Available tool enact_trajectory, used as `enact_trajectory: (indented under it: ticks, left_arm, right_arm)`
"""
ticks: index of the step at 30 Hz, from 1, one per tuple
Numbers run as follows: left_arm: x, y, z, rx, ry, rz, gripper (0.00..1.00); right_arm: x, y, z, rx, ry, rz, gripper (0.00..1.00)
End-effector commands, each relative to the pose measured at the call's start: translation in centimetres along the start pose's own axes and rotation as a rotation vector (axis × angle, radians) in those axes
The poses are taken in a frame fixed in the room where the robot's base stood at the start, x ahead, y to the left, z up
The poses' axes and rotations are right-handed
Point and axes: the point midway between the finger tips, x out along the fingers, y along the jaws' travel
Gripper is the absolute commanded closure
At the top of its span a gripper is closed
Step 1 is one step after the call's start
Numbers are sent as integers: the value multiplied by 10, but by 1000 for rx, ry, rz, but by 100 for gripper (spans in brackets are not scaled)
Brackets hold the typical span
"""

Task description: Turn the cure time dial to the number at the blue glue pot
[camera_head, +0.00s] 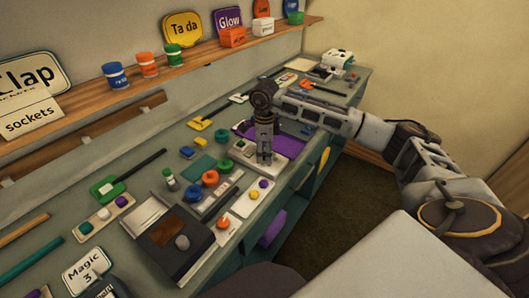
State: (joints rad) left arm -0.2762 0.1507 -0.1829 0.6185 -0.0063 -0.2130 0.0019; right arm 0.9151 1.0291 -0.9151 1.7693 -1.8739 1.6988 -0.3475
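A dark box with a brown panel (168,224) and a round grey knob (182,242) lies near the bench's front edge; it looks like the cure time dial. Its markings are too small to read. A blue pot with a white band (115,75) stands at the left of the pots on the wall shelf; no number is legible on it. My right gripper (264,160) points down over the bench, right of and beyond the dial box, near a purple tray. Its fingers look close together, but their opening is unclear.
The shelf (190,65) also holds an orange pot (147,64), a green pot (172,54) and signs. Coloured rings (210,178), a strip with knobs (254,195), and a green-headed tool (108,188) crowd the bench around the box.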

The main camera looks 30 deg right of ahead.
Motion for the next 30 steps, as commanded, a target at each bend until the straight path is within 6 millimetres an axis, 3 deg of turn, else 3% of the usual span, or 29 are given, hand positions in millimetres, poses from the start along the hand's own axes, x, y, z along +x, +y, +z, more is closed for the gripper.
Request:
enact_trajectory:
  ticks: [14, 20, 30]
  left_arm:
    - [0, 4, -1, -1, 1, 4, 100]
    - [0, 3, -2, -1, 2, 3, 100]
    - [0, 3, -2, -1, 2, 3, 100]
  right_arm:
    - [-7, 0, 0, 0, 1, 1, 52]
    - [-27, 0, 0, -1, 0, -1, 52]
    - [-77, 0, 1, -1, -1, 0, 52]
